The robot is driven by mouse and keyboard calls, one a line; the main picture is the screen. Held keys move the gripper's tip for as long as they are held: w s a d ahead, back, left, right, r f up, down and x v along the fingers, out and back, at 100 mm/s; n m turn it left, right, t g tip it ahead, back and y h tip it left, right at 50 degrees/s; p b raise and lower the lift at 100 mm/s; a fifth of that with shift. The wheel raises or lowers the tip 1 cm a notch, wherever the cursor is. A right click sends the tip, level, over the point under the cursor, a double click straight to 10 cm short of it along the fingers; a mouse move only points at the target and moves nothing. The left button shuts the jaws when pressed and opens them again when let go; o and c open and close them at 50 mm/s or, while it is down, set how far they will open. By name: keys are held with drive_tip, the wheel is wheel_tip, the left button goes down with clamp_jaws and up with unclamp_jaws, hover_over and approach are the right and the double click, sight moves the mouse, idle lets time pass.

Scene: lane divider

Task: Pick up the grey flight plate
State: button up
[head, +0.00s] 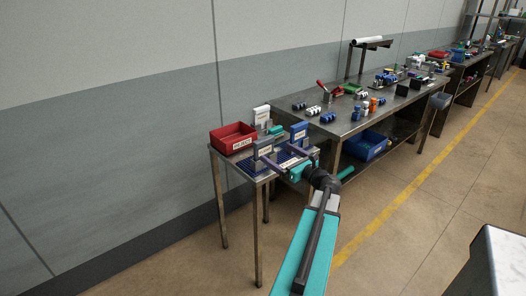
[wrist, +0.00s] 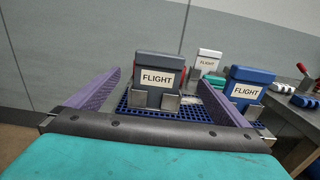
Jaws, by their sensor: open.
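The grey flight plate (wrist: 158,72) stands upright in metal holders on a blue grid mat (wrist: 190,112), its FLIGHT label facing my wrist camera. In the head view the grey plate (head: 262,149) is at the near side of the small metal table. My gripper (wrist: 160,82) is open, with one purple finger to the left of the plate and one to the right. The plate appears between them, with gaps showing on both sides. In the head view my gripper (head: 276,154) reaches over the table from the front right. Whether the fingertips reach past the plate's face is unclear.
A blue flight plate (wrist: 248,84) stands close on the right, and a white one (wrist: 208,61) stands behind. A red bin (head: 233,138) sits at the table's back left. A long workbench (head: 350,123) with several small parts adjoins on the right. Floor in front is clear.

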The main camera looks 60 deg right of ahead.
sight(265, 146)
drive_tip(key=p+x, duration=0.1)
drive_tip(key=x, duration=0.6)
drive_tip(key=shift+w, duration=0.2)
drive_tip(key=shift+w+d, duration=0.1)
drive_tip(key=shift+w, duration=0.3)
drive_tip(key=shift+p+x, duration=0.9)
drive_tip(key=shift+x, duration=1.65)
drive_tip(key=shift+f, duration=0.1)
drive_tip(key=c, duration=1.3)
drive_tip(key=shift+r+b, duration=0.55)
drive_tip(key=shift+r, duration=4.5)
